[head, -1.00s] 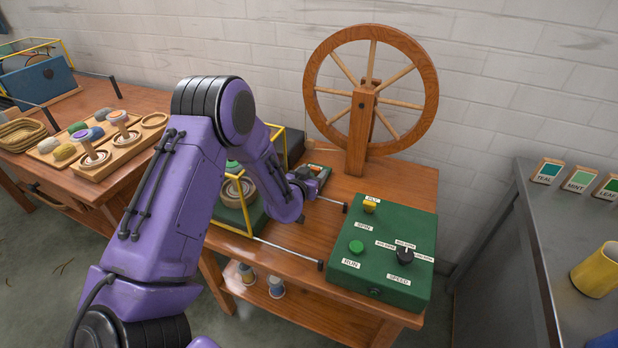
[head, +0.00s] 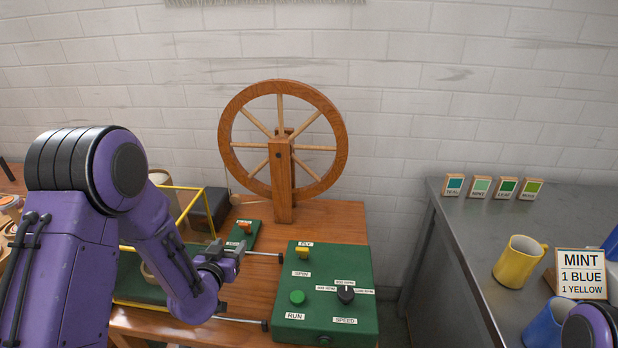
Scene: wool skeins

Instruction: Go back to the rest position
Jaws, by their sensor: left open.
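My left gripper (head: 230,260) is at the end of the purple arm that comes in from the left. It is open, with nothing visible between its fingers. It hangs over the wooden table, left of the green control box (head: 327,262), in front of the wooden spinning wheel (head: 283,150). A part of my right arm (head: 590,328) shows at the bottom right corner. The right gripper is out of view.
A yellow guard frame (head: 202,188) stands behind my left arm, partly hidden. The grey table (head: 470,235) at the right holds colour cards, a yellow mug (head: 518,262), a blue mug (head: 547,325) and a MINT sign (head: 581,275). A gap separates both tables.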

